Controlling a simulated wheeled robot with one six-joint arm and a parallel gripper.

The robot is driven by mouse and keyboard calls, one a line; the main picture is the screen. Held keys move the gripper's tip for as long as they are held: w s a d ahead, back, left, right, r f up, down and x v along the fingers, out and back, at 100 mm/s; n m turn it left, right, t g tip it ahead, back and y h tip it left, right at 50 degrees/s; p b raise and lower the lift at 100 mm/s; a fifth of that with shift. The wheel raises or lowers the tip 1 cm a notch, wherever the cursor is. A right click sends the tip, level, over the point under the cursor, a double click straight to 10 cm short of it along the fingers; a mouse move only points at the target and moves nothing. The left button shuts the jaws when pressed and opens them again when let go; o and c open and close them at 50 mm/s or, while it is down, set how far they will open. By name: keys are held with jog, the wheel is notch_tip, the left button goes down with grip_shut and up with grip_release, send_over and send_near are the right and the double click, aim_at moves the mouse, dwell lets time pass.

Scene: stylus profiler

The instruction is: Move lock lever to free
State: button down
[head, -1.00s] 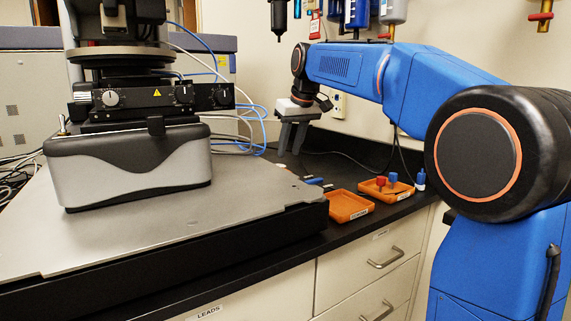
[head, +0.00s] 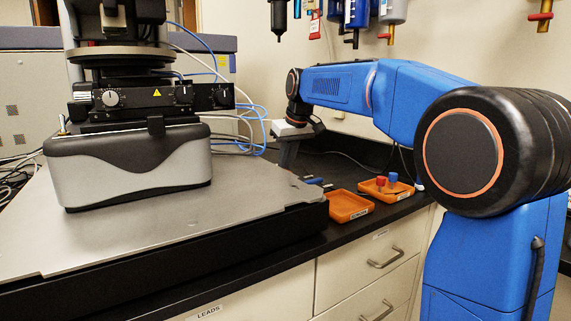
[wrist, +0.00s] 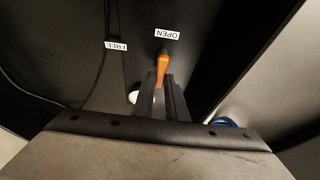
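The lock lever (wrist: 163,64) is an orange handle in the wrist view, beside a dark panel. Its upper end lies just below the OPEN label (wrist: 167,33). The FREE label (wrist: 116,46) is to its left; both labels appear upside down. My gripper (wrist: 162,88) has its two dark fingers close together, one on each side of the lever's lower part. Whether they press on it I cannot tell. In the head view my gripper (head: 286,158) points down behind the far right of the profiler's base plate (head: 150,235). The lever is hidden there.
Orange trays (head: 348,217) stand on the black bench right of the base plate; the farther one holds red and blue pieces (head: 392,179). Blue and white cables (head: 255,125) run behind the profiler. A dark cable (wrist: 95,90) hangs left of the fingers in the wrist view.

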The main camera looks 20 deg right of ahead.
jog(key=shift+m, duration=0.4)
jog(key=m+h, duration=0.1)
jog(key=m, duration=0.2)
jog(key=shift+d+m+h, duration=0.35)
jog(key=shift+m+h, duration=0.05)
jog(key=m+h, duration=0.1)
jog(key=m, duration=0.3)
jog(key=shift+d+m+h, duration=0.3)
jog(key=shift+d+h, duration=0.1)
jog(key=m, duration=0.1)
jog(key=m+h, duration=0.1)
jog(key=m, duration=0.1)
jog(key=m+g, duration=0.1)
jog(key=shift+s+d, duration=0.25)
jog(key=shift+d, duration=0.05)
jog(key=shift+s+d+m+g+h, duration=0.15)
jog(key=shift+m+g, duration=0.15)
jog(key=shift+m, duration=0.5)
jog(key=shift+s+m+g+h, duration=0.1)
jog(key=shift+m+g+h, duration=0.15)
jog(key=shift+m, duration=0.55)
jog(key=shift+s+d+m+g+h, duration=0.1)
jog(key=shift+m+g, duration=0.25)
jog(key=shift+m, duration=0.45)
jog(key=c, duration=1.8)
grip_release()
jog(key=shift+o, duration=0.2)
